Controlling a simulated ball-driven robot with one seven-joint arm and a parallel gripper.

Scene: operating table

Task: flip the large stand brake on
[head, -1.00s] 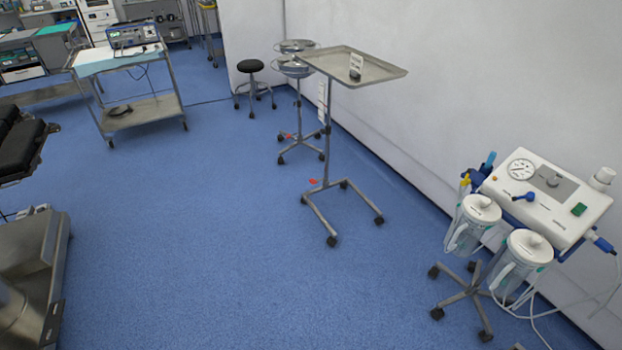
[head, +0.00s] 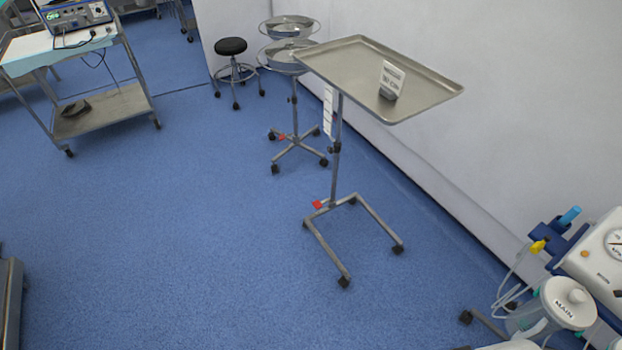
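The large stand (head: 337,150) is a steel pole on a U-shaped wheeled base, near the right wall. My gripper is not in view.
A suction unit with canisters (head: 565,303) stands at the lower right. A cart (head: 105,104) with a device is at the upper left. A black stool (head: 231,47) is at the back. The blue floor (head: 180,240) in front of the stand is clear.

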